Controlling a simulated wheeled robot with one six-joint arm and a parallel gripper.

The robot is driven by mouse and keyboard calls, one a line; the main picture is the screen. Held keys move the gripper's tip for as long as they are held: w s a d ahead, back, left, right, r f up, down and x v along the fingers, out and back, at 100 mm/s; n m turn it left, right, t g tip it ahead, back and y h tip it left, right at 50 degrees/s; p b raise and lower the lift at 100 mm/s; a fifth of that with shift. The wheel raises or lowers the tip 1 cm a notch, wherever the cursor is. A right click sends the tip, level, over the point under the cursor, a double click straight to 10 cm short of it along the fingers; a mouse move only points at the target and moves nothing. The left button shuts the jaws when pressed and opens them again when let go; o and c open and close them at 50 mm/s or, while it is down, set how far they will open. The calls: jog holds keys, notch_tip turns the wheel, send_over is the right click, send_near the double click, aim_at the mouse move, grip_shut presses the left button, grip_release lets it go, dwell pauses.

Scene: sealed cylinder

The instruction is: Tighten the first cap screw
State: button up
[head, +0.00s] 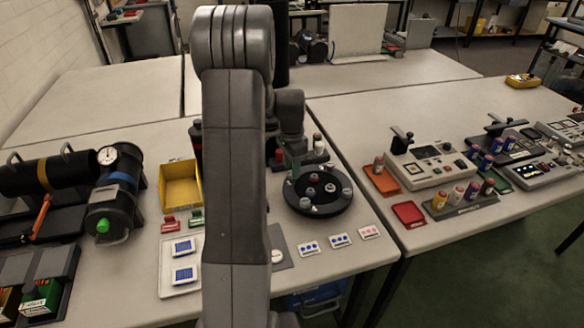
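A round black piece (318,208) stands on the near bench, right of my arm. Several small round grey and reddish tops show on its upper face, one of them grey (331,188); they may be cap screws, but they are too small to tell how far in they sit. My arm rises through the middle of the picture and bends down behind itself. My gripper (292,152) appears to be just above the back left edge of the round piece, beside a greenish upright part. Its fingers are too small and partly hidden, so I cannot tell whether they hold anything.
Left are a black cylinder with a gauge (107,155), a yellow bin (180,186) and a white board with blue squares (182,262). Small cards (340,240) lie at the front edge. The right bench holds instruments (430,164), a red tray (409,214) and bottles.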

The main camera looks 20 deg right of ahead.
jog(key=shift+o, duration=0.6)
jog(key=shift+s+f, duration=0.1)
notch_tip(320, 180, up, 14)
jog(key=shift+f, duration=0.15)
notch_tip(320, 180, down, 14)
jog(key=shift+r, duration=0.1)
dwell(0.6)
